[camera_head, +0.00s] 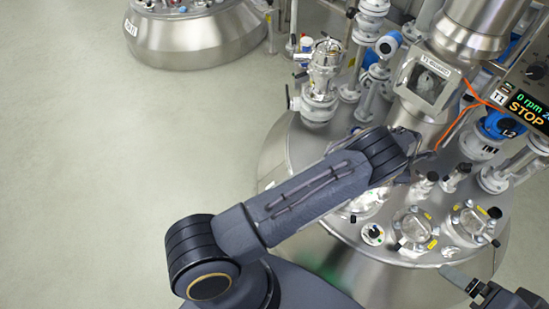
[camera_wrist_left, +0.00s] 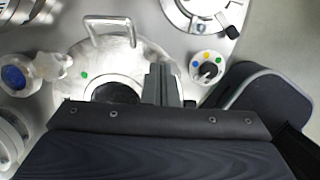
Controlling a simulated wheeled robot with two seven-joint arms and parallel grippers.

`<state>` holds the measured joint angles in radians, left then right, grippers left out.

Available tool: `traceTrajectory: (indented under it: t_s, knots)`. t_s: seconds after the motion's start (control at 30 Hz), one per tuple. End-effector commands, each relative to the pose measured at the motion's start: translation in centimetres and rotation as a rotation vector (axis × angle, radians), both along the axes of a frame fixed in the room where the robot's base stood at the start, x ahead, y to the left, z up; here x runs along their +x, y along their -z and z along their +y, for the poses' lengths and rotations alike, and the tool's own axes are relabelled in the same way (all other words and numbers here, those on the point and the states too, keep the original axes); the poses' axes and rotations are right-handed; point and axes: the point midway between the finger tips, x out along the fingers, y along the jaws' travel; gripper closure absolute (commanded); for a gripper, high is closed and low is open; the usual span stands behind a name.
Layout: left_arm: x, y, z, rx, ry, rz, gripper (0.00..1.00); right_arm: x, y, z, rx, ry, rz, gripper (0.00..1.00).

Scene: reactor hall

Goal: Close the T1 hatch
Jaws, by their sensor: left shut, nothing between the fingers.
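In the left wrist view a round silver hatch lid (camera_wrist_left: 128,66) with a bar handle and a green dot fills the centre. A dark round patch sits at its lower edge, and I cannot tell whether it is glass or an opening. In the head view a bright metal part of the hatch (camera_head: 366,205) shows below my left arm, and the rest is hidden. My left gripper (camera_wrist_left: 168,85) is shut and empty, over the right part of the lid; contact is unclear. My right gripper (camera_head: 457,277) shows partly at the lower right; its jaw state is unclear.
The T1 vessel top carries a small knob disc (camera_head: 373,234), sight glasses (camera_head: 413,224), a windowed metal box (camera_head: 426,84) with orange cord, and several valves and pipes. A screen (camera_head: 528,107) reads 0 rpm and STOP. Another vessel (camera_head: 195,35) stands at the back; the left floor is clear.

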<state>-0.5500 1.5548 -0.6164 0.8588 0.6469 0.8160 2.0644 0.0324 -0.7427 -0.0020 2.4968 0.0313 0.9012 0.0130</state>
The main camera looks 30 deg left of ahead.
Motion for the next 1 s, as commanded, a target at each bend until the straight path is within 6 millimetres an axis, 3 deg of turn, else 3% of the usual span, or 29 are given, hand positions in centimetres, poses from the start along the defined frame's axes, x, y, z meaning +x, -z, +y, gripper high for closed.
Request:
traceTrajectory:
  t_s: [0.03,0.33,0.6,1.0]
  knots:
    - [0.2,2.1,-0.5,-0.001,0.003,-0.002,1.00,0.0,2.5,0.0,0.000,0.000,0.000,0.08]
    - [1.0,5.1,-2.1,-0.003,0.000,-0.001,1.00,0.0,6.9,0.0,0.000,0.000,0.000,0.08]
    - [1.2,5.8,-2.5,-0.002,0.000,0.000,1.00,0.0,8.1,0.0,0.000,0.000,-0.001,0.08]
    - [1.2,5.8,-2.5,-0.002,-0.001,0.000,1.00,0.0,8.0,0.0,0.000,0.000,-0.001,0.08]
